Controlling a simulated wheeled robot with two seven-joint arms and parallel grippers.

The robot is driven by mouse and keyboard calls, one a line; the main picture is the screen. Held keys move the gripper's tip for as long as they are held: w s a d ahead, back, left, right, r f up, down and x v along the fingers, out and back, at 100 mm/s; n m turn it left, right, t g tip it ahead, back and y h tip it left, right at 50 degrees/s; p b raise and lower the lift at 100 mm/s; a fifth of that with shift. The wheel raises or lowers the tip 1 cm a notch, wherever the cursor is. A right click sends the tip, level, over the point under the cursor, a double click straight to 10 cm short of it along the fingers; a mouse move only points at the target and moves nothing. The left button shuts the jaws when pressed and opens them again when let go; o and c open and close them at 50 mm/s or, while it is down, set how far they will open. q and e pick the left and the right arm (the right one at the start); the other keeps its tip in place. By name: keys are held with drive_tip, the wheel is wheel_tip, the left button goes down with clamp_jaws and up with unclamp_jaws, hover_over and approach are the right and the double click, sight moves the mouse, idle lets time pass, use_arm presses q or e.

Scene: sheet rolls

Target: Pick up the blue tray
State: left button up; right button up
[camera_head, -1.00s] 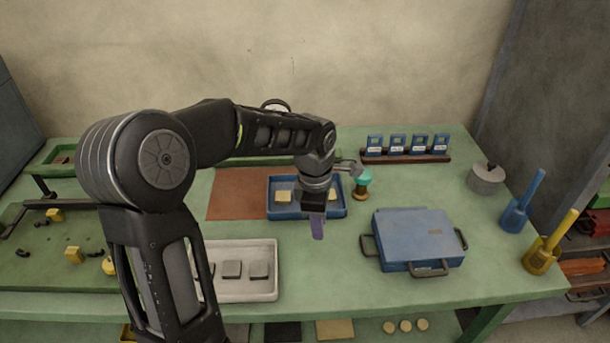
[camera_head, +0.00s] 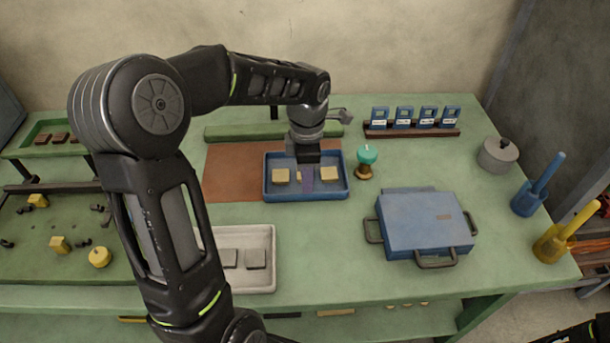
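The blue tray (camera_head: 325,194) lies on the green table at the middle, its long side facing me, with several pale yellow blocks (camera_head: 281,176) in it. My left gripper (camera_head: 307,179) points down over the middle of the tray and hides part of its inside and back rim.
A brown mat (camera_head: 230,172) lies left of the tray. A teal-topped stamp (camera_head: 367,156) stands close to its right. A white tray (camera_head: 262,288) and a blue case (camera_head: 425,222) are nearer. A rack of blue tags (camera_head: 412,130) stands behind right.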

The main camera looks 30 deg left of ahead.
use_arm(q)
drive_tip(key=shift+f, duration=0.2)
wheel_tip(320, 180, down, 5)
drive_tip(key=shift+s+d+p, duration=0.15)
drive_tip(key=shift+p, duration=0.35)
drive_tip(key=shift+c, duration=0.3)
clamp_jaws()
idle(1.4)
